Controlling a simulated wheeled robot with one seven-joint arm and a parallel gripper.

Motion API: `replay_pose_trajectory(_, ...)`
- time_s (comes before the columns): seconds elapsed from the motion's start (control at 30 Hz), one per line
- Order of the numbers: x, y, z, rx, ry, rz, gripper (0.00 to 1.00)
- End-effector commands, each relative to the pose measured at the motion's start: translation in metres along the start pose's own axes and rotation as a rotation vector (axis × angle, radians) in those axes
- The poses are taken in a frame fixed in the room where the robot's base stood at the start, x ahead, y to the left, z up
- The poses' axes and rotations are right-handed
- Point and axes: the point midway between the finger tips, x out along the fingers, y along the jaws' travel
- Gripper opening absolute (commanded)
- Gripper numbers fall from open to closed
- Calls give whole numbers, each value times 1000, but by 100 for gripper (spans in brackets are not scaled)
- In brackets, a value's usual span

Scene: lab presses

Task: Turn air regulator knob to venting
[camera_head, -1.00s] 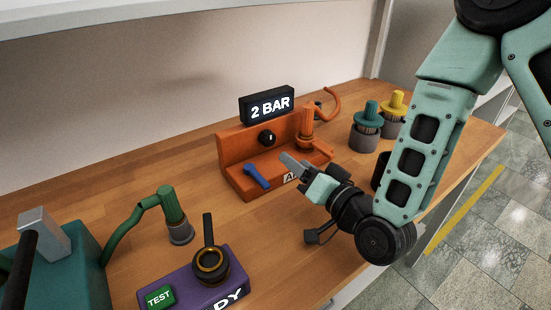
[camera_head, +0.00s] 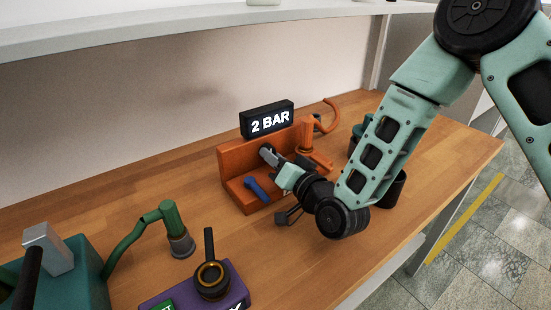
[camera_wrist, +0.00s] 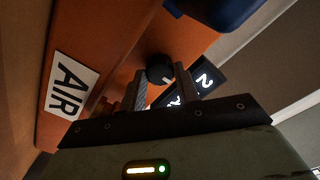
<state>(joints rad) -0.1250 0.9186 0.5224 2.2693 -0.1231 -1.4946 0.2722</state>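The orange air regulator (camera_head: 232,163) stands on the bench with a black "2 BAR" display (camera_head: 267,120) on top. Its small round black knob (camera_wrist: 160,69) has a white mark and shows in the wrist view. In the head view my gripper's fingers hide the knob. My gripper (camera_head: 267,153) is at the regulator's upright face. In the wrist view my gripper (camera_wrist: 161,82) is open, with one finger on each side of the knob's line. I cannot tell whether the fingers touch it. A blue lever (camera_head: 257,190) is on the regulator's base, and the "AIR" label (camera_wrist: 72,87) shows in the wrist view.
An orange pipe fitting (camera_head: 307,135) rises right of the knob. A purple box (camera_head: 232,290) with a dark rotary handle (camera_head: 211,272) stands at the front left, near a green pipe (camera_head: 168,220). A black cup (camera_head: 392,188) stands at the right.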

Motion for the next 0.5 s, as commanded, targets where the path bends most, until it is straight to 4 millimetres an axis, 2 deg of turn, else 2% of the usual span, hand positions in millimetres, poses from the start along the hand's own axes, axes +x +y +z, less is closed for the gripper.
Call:
replay_pose_trajectory(0.03, 0, 0, 0, 0, 0, 1, 15)
replay_pose_trajectory(0.07, 0, 0, 0, 0, 0, 1, 9)
replay_pose_trajectory(0.5, 0, 2, 1, 74, 1, 2, 9)
